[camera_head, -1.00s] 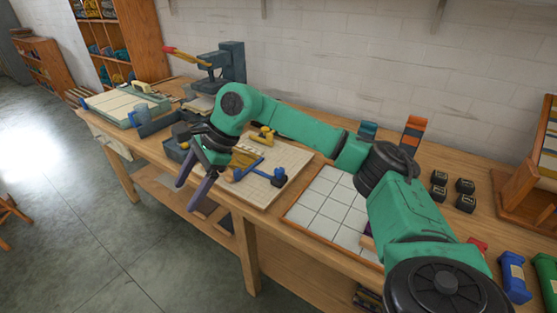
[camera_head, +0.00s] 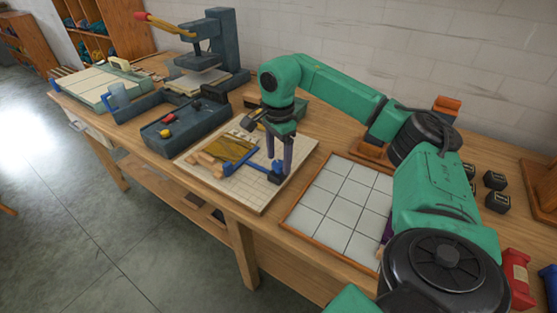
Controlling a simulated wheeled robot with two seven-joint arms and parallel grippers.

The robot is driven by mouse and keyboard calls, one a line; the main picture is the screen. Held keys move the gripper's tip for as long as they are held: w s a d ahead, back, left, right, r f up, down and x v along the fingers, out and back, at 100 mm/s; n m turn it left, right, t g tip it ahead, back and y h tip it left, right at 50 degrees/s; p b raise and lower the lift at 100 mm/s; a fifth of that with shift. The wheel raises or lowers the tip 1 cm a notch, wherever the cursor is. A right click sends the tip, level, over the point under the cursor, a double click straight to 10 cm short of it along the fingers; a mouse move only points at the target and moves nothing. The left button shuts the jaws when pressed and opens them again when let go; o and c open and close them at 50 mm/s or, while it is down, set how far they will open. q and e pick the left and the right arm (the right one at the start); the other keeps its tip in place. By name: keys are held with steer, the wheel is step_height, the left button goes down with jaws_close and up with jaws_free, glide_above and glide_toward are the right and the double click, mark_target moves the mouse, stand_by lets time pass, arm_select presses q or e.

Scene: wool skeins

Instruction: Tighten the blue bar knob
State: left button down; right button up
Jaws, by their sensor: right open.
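A blue bar (camera_head: 243,162) lies across a pale gridded board (camera_head: 250,198) on the workbench. A darker blue block, which looks like the bar knob (camera_head: 277,169), is at its right end. My right gripper (camera_head: 279,166) points down over this end with its two grey fingers apart. The fingertips are close to the knob and partly cover it. I cannot tell whether they touch it. A yellow-brown slab (camera_head: 231,151) lies beside the bar, and tan wooden pieces (camera_head: 206,163) lie to its left. My left gripper is not in view.
A dark press (camera_head: 228,45) with a red-tipped lever stands behind. A white tiled panel (camera_head: 338,205) lies right of the board. Small black blocks (camera_head: 495,190) stand at the right.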

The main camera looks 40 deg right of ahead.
steer(key=shift+a+f, duration=0.15)
steer(key=shift+f, duration=0.2)
steer(key=shift+c, duration=0.5)
jaws_close()
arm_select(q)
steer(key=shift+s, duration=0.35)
